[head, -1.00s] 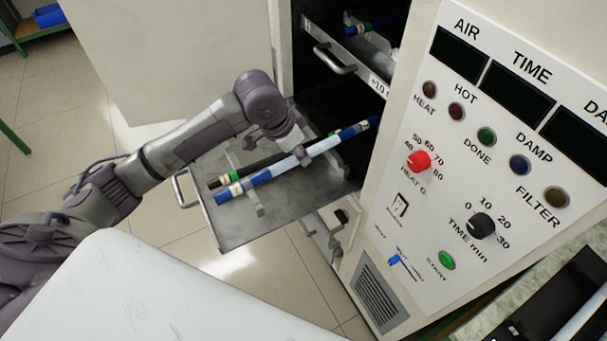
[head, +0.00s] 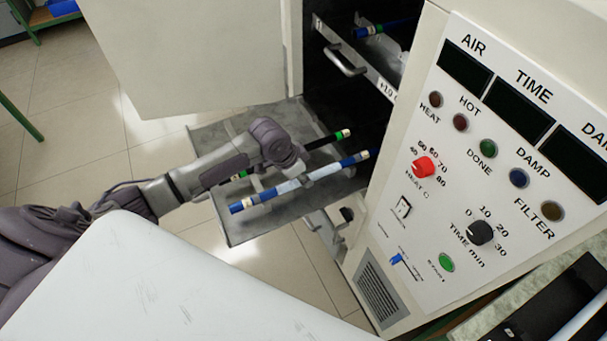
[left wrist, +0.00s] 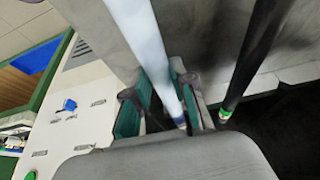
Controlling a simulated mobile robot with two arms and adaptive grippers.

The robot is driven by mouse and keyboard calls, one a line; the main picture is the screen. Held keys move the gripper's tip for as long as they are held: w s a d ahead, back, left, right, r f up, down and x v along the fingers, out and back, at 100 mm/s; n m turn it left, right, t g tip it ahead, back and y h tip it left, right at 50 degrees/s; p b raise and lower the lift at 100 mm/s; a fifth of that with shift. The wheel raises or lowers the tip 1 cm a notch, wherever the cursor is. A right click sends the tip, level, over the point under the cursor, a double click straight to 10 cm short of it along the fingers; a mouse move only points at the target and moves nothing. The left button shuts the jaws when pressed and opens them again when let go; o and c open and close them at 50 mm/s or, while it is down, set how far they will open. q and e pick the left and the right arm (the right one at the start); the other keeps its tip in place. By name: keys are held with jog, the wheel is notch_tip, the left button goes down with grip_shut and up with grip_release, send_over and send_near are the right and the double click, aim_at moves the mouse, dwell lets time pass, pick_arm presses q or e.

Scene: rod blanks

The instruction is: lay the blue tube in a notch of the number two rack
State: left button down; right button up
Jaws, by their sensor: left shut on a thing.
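The blue tube (head: 328,170), blue with a long pale middle and cream end bands, lies slantwise over the pulled-out lower tray (head: 243,230). My left gripper (head: 296,172) is shut on its pale middle. In the left wrist view the tube (left wrist: 146,45) runs between the green-padded fingers of the gripper (left wrist: 165,100). The black tube (head: 322,141), with green and cream bands, lies beside it on the far side, partly hidden by my arm. Whether the blue tube touches the tray's notches is hidden. No number two is readable. My right gripper is not in view.
An upper rack (head: 366,72) in the cabinet holds another blue-ended tube (head: 385,29). The control panel (head: 490,140) stands close right of the tray. The open cabinet door (head: 195,55) is behind it. Bare tray shows at the near edge.

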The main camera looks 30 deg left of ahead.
pick_arm(q)
jog(key=shift+f, duration=0.15)
jog(key=c, duration=1)
grip_release()
jog(key=shift+o, duration=0.2)
jog(key=b+v, duration=0.1)
jog(key=v, duration=1.1)
jog(key=shift+r, duration=0.2)
